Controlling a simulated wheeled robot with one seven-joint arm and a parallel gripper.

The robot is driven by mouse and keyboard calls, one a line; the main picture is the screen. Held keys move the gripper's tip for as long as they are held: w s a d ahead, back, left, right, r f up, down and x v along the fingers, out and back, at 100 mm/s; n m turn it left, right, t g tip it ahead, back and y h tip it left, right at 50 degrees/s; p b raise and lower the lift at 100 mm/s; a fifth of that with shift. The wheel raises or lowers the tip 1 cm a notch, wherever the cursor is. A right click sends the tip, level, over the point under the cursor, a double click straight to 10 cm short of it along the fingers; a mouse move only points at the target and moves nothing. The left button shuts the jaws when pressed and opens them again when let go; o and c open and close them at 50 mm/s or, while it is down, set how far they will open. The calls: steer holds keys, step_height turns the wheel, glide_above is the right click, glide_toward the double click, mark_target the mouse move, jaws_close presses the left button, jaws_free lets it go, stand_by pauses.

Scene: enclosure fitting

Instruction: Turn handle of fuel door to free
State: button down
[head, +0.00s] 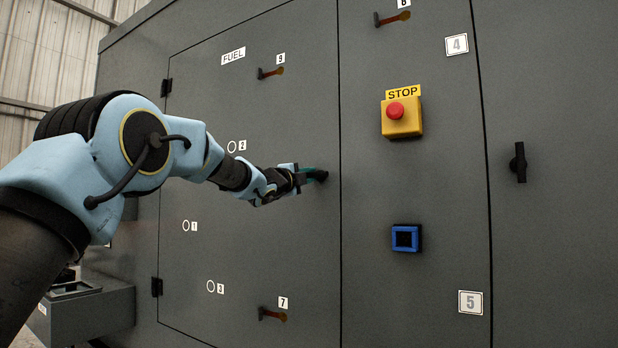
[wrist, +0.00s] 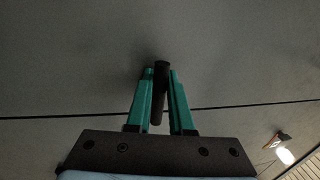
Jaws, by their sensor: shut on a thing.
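The fuel door (head: 220,220) is a large grey panel marked by a FUEL label (head: 233,56). It looks flush with the enclosure. Its dark handle (head: 321,176) is near the right edge of the door, partly hidden by my gripper (head: 311,173). In the wrist view the handle (wrist: 160,85) is a black bar between the two green fingers of my gripper (wrist: 160,80). The fingers are shut on the handle, which lies roughly along them in that picture.
Latches with orange-red parts sit at label 9 (head: 271,72), label 7 (head: 272,314) and label 8 (head: 392,18). Right of the door are a yellow box with a red STOP button (head: 396,112), a blue square fitting (head: 405,238) and another black handle (head: 519,162).

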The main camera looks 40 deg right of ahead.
steer(key=shift+s+d+f, duration=0.15)
steer(key=shift+f, duration=0.05)
steer(key=c, duration=1)
jaws_free()
steer(key=shift+o, duration=0.9)
steer(key=shift+r, duration=0.15)
steer(key=b+v, duration=0.4)
steer(key=v, duration=0.7)
